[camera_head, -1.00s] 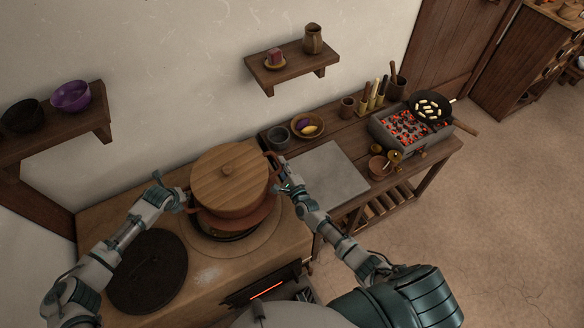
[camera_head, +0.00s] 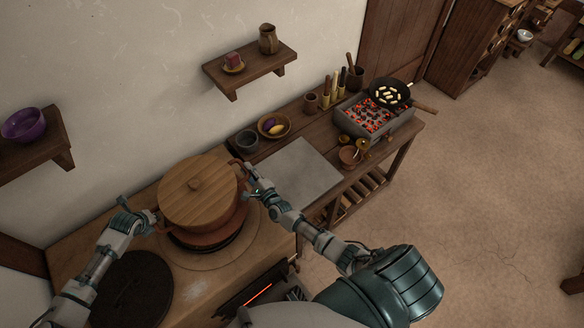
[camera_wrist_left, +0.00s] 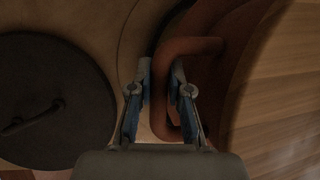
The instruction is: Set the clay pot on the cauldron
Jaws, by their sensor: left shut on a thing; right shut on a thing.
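The clay pot (camera_head: 226,230) is reddish brown with a round wooden lid (camera_head: 195,190). It is over the round burner ring of the stove, upright. My left gripper (camera_head: 150,218) is shut on its left handle, also seen in the left wrist view, where the fingers (camera_wrist_left: 160,90) close around the orange-brown handle (camera_wrist_left: 190,46). My right gripper (camera_head: 247,180) is at the pot's right handle and shut on it. A dark round rim (camera_head: 214,252) shows under the pot; I cannot tell whether it is the cauldron or whether the pot touches it.
A black round cover (camera_head: 130,288) lies on the stove top (camera_head: 72,240), left of the pot. A grey slab (camera_head: 300,168) lies on the wooden bench to the right. Beyond it are a bowl (camera_head: 274,126), a dark cup (camera_head: 246,140) and a coal grill (camera_head: 365,118) with a pan.

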